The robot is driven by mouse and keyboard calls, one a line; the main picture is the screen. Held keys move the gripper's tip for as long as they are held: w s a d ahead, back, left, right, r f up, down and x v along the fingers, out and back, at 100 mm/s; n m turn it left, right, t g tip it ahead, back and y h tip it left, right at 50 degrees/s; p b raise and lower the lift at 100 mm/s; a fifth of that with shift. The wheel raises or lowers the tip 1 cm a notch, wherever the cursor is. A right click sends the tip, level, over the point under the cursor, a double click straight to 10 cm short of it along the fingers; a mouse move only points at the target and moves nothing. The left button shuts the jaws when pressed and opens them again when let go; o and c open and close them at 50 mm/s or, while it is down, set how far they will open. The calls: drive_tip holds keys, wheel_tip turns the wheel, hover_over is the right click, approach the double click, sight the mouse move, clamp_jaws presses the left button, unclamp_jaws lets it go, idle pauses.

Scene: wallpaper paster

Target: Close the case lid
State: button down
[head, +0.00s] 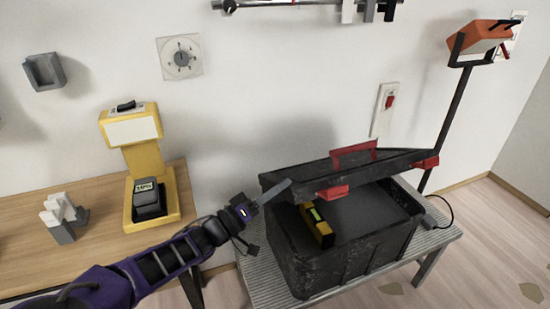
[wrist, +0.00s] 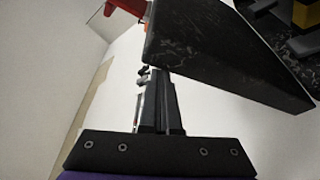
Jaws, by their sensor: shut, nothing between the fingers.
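A black case (head: 330,252) stands on a grey ribbed bench. Its black lid (head: 300,176), with a red handle (head: 353,153) and red latches (head: 334,192), is partly open, tilted above the box with a gap at the front. In the wrist view the lid (wrist: 215,45) fills the upper right. My gripper (head: 278,193) is shut and empty, its fingers at the lid's left end; I cannot tell whether they touch it. It also shows in the wrist view (wrist: 155,85), close beside the lid's edge.
A yellow tool (head: 318,227) lies inside the case. The bench (head: 256,284) has little bare room around the case. On the left, a wooden table (head: 95,252) holds a yellow machine (head: 133,140). A lamp on a black stand (head: 452,110) rises behind the case at right.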

drive_tip(key=s+d+f+m+g+h, duration=0.1)
drive_tip(key=s+f+m, duration=0.2)
drive_tip(key=f, duration=0.4)
drive_tip(key=s+d+f+m+g+h, duration=0.1)
drive_tip(key=s+f+m+h, duration=0.1)
drive_tip(key=f+m, duration=0.4)
drive_tip(key=shift+s+d+f, duration=0.2)
drive_tip(key=shift+s+f, duration=0.35)
drive_tip(key=shift+f, duration=0.75)
drive_tip(key=shift+f, duration=0.1)
wheel_tip(320, 180, up, 5)
drive_tip(key=p, duration=0.1)
drive_tip(key=w+v, duration=0.1)
drive_tip(key=v, duration=0.9)
drive_tip(key=shift+a+m+b, duration=0.2)
drive_tip(key=shift+m+b, duration=0.1)
